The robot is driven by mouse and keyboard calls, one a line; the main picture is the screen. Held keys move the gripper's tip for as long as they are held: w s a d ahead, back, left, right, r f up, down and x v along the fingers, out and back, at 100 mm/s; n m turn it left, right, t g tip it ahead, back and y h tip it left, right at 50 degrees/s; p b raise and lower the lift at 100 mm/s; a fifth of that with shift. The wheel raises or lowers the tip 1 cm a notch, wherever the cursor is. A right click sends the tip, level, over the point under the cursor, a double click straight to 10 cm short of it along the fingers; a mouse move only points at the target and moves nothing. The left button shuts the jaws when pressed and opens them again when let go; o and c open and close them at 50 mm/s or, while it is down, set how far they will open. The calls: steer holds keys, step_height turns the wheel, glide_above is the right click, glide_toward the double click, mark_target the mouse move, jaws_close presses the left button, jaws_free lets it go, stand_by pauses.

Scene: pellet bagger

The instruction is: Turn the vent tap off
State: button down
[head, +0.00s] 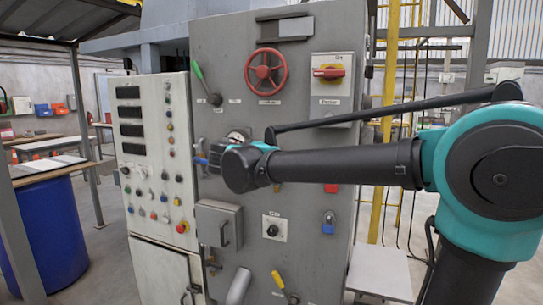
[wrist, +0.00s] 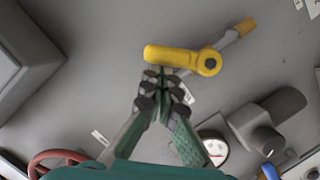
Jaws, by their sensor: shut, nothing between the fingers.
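A yellow tap handle (wrist: 178,56) on the grey panel shows in the wrist view. It lies nearly level in that picture, with its round pivot at its right end. I take it to be the vent tap, but no label naming it is readable. My gripper (wrist: 164,82) is shut and empty, its fingertips beside the handle's middle. I cannot tell whether they touch it. In the head view my arm reaches across the panel and hides the fingers and probably this tap.
In the head view the grey panel (head: 330,222) also carries a red handwheel (head: 266,73), a green lever (head: 199,71), a blue handle (head: 200,161), a handled box (head: 218,222) and a lower yellow handle (head: 278,280). A grey lever with a yellow-orange end (wrist: 244,28) is near the tap.

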steer(key=d+f+m+y, duration=0.1)
steer(key=m, duration=0.1)
steer(key=s+d+f+m+y, duration=0.1)
steer(key=d+m, duration=0.1)
steer(key=m, duration=0.1)
steer(key=shift+s+f+m, duration=0.1)
steer(key=shift+f+m, duration=0.2)
steer(key=shift+f, duration=0.1)
steer(key=shift+d+f, duration=0.1)
steer(key=shift+d, duration=0.05)
stand_by(0.6)
